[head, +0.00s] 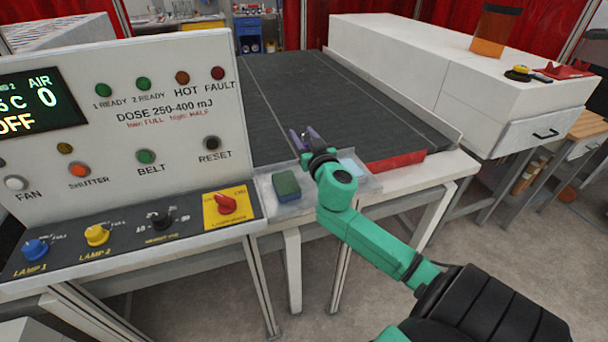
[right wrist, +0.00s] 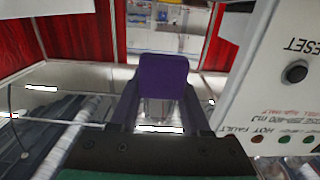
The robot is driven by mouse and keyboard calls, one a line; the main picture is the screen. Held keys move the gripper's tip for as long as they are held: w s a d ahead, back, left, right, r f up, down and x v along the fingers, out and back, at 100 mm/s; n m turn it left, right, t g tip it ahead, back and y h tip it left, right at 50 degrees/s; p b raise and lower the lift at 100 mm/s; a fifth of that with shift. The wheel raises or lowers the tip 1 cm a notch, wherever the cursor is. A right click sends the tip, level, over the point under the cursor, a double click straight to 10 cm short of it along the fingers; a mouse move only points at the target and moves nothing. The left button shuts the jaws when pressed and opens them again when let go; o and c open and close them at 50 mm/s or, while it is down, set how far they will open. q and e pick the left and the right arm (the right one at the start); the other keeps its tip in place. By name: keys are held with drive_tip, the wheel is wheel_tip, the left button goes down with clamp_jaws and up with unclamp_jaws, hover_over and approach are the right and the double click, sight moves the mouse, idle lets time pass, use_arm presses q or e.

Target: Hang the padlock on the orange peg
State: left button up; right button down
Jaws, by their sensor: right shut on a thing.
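My right gripper (head: 305,140) is above the near edge of the dark conveyor belt, just right of the control panel. In the right wrist view my right gripper (right wrist: 160,108) is shut on a purple block-like body, which I take to be the padlock (right wrist: 163,75). A greyish loop-like part shows between the fingers below it; it may be the shackle. In the head view the padlock is too small to tell apart from the fingers. I cannot make out an orange peg in either view. My left gripper is out of view.
The control panel (head: 135,190) with knobs and lamps stands at left. A dark green block (head: 286,185) lies on the grey ledge beside it. The conveyor belt (head: 330,95) runs back.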

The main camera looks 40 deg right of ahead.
wheel_tip(320, 180, down, 12)
drive_tip(key=b, duration=0.4)
drive_tip(key=shift+s+r, duration=0.1)
drive_tip(key=shift+r, duration=0.2)
drive_tip(key=shift+a+f, duration=0.1)
drive_tip(key=shift+f, duration=0.1)
drive_tip(key=shift+c, duration=1.8)
unclamp_jaws()
